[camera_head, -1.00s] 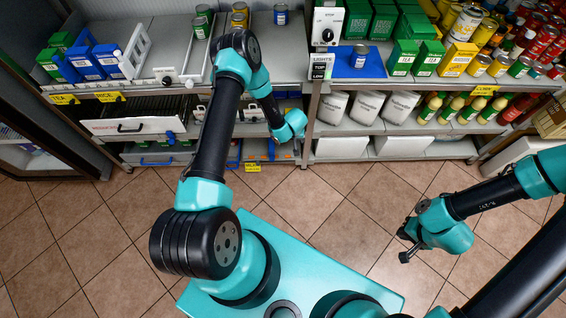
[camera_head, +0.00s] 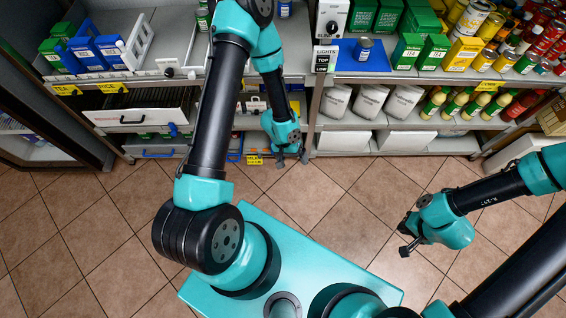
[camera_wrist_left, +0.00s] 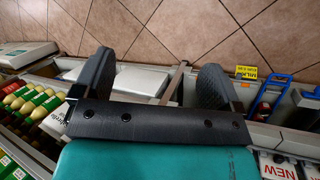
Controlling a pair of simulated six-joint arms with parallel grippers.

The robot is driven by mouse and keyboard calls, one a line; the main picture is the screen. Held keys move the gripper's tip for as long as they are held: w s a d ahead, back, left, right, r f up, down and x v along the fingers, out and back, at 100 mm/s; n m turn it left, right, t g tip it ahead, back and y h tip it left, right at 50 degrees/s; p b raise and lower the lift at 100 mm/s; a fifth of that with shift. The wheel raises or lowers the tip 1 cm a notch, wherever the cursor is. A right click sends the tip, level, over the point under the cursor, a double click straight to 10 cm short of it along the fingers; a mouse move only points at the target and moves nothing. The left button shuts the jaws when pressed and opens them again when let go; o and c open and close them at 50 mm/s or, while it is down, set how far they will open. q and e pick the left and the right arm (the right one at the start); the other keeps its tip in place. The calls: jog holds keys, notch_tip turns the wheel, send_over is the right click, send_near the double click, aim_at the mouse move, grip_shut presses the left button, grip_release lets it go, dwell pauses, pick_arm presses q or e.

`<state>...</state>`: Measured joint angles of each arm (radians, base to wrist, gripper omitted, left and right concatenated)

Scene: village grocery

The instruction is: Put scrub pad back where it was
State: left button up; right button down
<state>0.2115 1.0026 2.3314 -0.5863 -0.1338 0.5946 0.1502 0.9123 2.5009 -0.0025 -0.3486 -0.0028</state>
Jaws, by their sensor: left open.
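I cannot make out a scrub pad in either view. My left gripper (camera_head: 292,160) is open in the head view, low in front of the shelf unit near the upright between its left and right bays. Its two dark fingers stand wide apart in the left wrist view (camera_wrist_left: 155,78), with nothing held between them. My right gripper (camera_head: 404,240) hangs over the floor tiles at the right; its fingers look apart, and I see nothing in them.
The right bay holds a blue mat (camera_head: 345,57) with a can (camera_head: 362,48), green tea boxes (camera_head: 432,52) and white sacks (camera_head: 371,101). Blue boxes (camera_head: 88,54) and a white drawer (camera_head: 135,118) are at the left. The floor (camera_head: 345,195) before the shelves is clear.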

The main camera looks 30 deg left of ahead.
pick_arm(q)
jog(key=s+r+t+y, duration=0.1)
jog(key=s+r, duration=0.3)
jog(key=s, duration=0.1)
jog(key=shift+s+a+r+m+t, duration=0.3)
jog(key=shift+s+a+r, duration=0.05)
